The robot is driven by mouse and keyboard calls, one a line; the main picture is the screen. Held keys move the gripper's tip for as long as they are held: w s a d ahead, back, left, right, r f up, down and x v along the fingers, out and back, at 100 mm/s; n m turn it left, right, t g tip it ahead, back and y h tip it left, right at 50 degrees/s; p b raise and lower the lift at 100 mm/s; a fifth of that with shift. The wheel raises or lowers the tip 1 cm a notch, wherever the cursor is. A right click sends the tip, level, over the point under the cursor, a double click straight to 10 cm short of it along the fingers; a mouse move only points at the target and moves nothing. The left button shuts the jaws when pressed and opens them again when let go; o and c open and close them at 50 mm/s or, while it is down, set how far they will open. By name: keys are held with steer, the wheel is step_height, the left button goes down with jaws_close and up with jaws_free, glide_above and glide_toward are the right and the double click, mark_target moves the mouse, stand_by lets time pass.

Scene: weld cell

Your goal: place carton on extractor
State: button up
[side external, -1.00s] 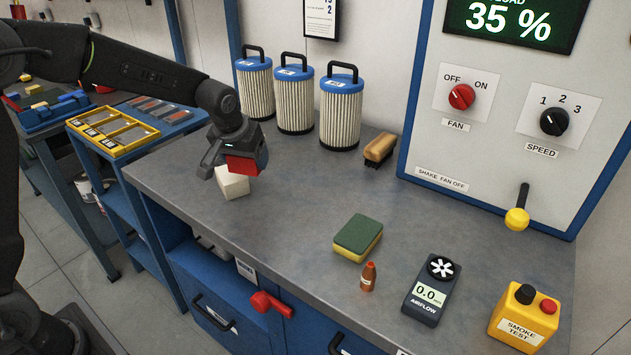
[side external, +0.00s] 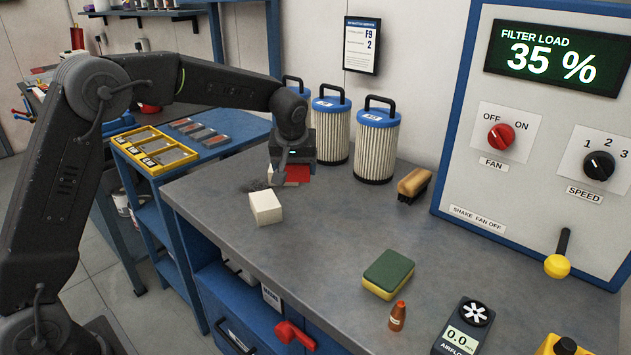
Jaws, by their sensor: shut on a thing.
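My gripper (side external: 291,172) is above the left back part of the grey bench top (side external: 340,225), in front of the filters. It is shut on a red block (side external: 299,174) with a pale part showing under it; the jaws hide much of it. A small off-white box (side external: 265,208), which looks like a carton, sits on the bench just in front and left of my gripper, apart from it. I cannot tell for sure which of the two is the task's carton. The extractor's panel (side external: 480,180) with fan and speed knobs and a 35 % filter load display stands at the right back.
Several pleated filters (side external: 376,150) with blue tops stand behind my gripper. A brush (side external: 413,186), a sponge (side external: 388,274), a small copper-coloured bottle (side external: 398,316) and an airflow meter (side external: 464,326) lie towards the right. The bench middle is clear.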

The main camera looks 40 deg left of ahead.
glide_above(336, 216)
steer(key=s, duration=0.2)
steer(key=f, duration=0.5)
steer(key=shift+w+f, duration=0.25)
steer(key=f, duration=0.3)
steer(key=shift+w+d+f, duration=0.15)
steer(key=shift+w+d, duration=0.05)
steer(key=shift+d, duration=0.2)
steer(key=shift+f, duration=0.4)
steer(key=shift+f, duration=0.2)
steer(key=o, duration=1)
steer(key=shift+c, duration=0.2)
